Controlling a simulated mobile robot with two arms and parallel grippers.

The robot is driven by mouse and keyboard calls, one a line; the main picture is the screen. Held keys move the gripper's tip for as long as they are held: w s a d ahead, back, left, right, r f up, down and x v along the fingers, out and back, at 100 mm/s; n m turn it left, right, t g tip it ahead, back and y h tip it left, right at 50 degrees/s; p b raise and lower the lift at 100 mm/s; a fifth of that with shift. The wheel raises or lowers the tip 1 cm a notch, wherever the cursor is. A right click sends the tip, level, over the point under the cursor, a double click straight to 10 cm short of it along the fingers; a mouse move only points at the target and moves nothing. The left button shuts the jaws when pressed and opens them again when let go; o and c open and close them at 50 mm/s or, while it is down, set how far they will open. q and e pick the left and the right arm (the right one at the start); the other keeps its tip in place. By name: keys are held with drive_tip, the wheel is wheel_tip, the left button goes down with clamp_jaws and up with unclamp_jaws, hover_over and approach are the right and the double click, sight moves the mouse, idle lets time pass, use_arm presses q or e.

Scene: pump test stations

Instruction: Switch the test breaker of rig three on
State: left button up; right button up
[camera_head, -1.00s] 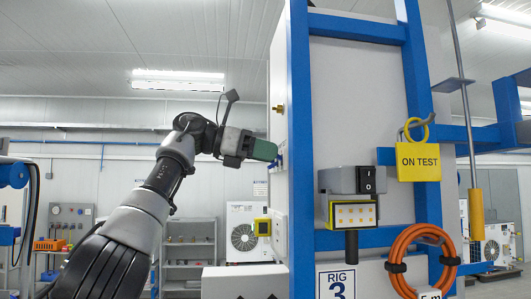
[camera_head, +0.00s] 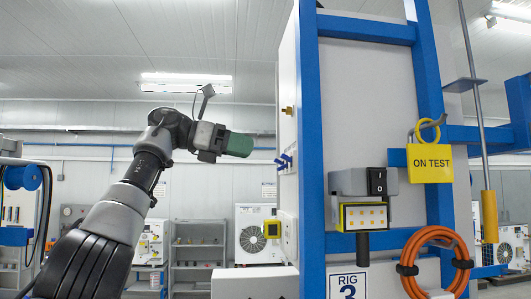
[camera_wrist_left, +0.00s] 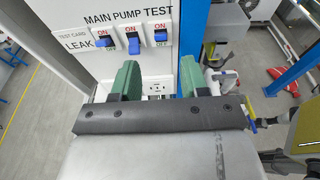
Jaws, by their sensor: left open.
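Rig three is the blue-framed panel (camera_head: 310,120) with the RIG 3 sign (camera_head: 348,286). Blue breaker levers (camera_head: 286,161) stick out of its left side. In the left wrist view, three blue levers sit under the labels MAIN, PUMP and TEST. The pump lever (camera_wrist_left: 134,46) hangs lower than the others. My left gripper (camera_head: 238,145) is open and empty, apart from the levers and left of the panel. My right gripper is not in view.
A white box (camera_head: 255,282) juts out below the gripper. Free air lies left of the panel.

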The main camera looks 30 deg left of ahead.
use_arm(q)
drive_tip(key=shift+v, duration=1.7)
drive_tip(key=shift+a, duration=0.1)
